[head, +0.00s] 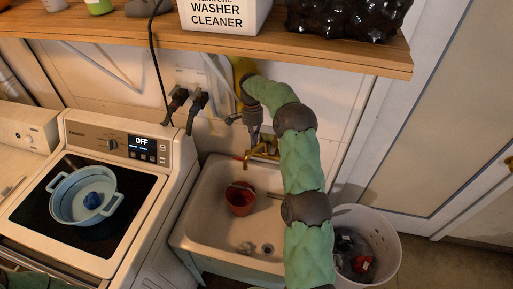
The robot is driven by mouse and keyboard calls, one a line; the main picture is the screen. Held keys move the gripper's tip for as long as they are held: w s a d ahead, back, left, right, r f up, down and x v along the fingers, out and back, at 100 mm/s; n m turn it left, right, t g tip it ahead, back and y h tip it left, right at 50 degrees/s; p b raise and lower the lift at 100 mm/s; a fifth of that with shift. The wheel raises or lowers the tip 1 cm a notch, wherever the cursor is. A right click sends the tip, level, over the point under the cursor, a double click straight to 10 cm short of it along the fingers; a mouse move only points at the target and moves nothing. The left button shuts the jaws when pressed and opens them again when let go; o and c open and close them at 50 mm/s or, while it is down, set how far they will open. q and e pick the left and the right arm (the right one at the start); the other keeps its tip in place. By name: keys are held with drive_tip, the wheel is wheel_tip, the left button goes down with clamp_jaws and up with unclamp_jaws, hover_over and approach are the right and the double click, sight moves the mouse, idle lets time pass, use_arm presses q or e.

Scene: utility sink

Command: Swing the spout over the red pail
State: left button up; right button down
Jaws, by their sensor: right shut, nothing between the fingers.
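The brass faucet with its spout (262,152) is mounted at the back of the utility sink (212,182). The red pail (240,200) stands in the sink basin, below and a little left of the spout in the picture. My right arm reaches up over the sink's right side and bends back to the wall. Its gripper (254,132) points down just above the faucet, shut and empty. I cannot tell whether its fingertips touch the faucet. The arm may hide part of the spout and the sink's right side. My left gripper is out of view.
A wooden shelf (330,52) with a washer cleaner box (217,15) overhangs the back. Black plugs (187,105) and a cord are left of the gripper. A stove with a blue pot (72,208) stands left; a white bin (385,235) stands right.

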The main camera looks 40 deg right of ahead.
drive_tip(key=s+a+f+m+t+y+b, duration=0.1)
drive_tip(key=s+a+f+m+y+b, duration=0.15)
drive_tip(key=s+f+y, duration=0.3)
drive_tip(key=m+t+h+b, duration=0.4)
drive_tip(key=m+t+b, duration=0.7)
drive_tip(key=m+t, duration=0.55)
approach(252, 153)
drive_tip(key=w+f+n+b, duration=0.1)
drive_tip(key=w+f, duration=0.1)
drive_tip(key=w, duration=0.4)
drive_tip(key=shift+w+b, duration=0.35)
drive_tip(key=shift+a+f+y, duration=0.15)
drive_tip(key=shift+f+y, duration=0.05)
drive_tip(key=shift+y, duration=0.05)
drive_tip(key=shift+w+a+b, duration=0.25)
drive_tip(key=shift+w, duration=0.3)
drive_tip(key=shift+w+a+b, duration=0.25)
drive_tip(key=shift+w+a, duration=0.05)
drive_tip(key=shift+w, duration=0.2)
drive_tip(key=shift+s, duration=0.1)
